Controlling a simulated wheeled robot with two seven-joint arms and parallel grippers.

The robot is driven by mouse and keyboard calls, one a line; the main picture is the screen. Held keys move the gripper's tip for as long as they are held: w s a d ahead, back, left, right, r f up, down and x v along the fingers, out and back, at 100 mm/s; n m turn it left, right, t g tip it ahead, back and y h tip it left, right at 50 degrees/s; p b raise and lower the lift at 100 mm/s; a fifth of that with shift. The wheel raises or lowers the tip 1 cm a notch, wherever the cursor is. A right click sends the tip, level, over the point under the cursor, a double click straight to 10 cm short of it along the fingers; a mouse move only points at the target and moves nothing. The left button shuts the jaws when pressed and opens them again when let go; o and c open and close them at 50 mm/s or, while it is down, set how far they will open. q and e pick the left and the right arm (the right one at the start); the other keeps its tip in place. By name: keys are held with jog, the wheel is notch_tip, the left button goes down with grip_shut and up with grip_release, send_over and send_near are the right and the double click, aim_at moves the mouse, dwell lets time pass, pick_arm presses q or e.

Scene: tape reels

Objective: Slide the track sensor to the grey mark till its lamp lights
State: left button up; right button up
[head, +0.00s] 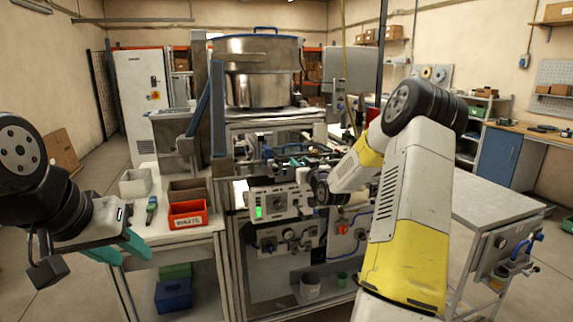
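I cannot make out the track sensor or the grey mark among the small parts on the machine bed (285,155). A white control box (280,203) on the machine's front has a small green lit display; I cannot tell whether it belongs to the sensor. My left gripper (124,252) is at the left, with its teal fingers apart and nothing between them, well away from the machine bed. My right arm reaches to the machine, its dark wrist in front of the bed. Small teal pieces by the wrist may be my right gripper (295,160); its fingertips are not clear.
A red labelled bin (187,220), a brown bin (188,188) and a pale bin (135,183) stand on the side table left of the machine. A large steel pot (258,80) stands above the bed. A bare metal table (495,212) is at the right.

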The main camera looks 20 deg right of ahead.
grip_shut()
dwell(1.3)
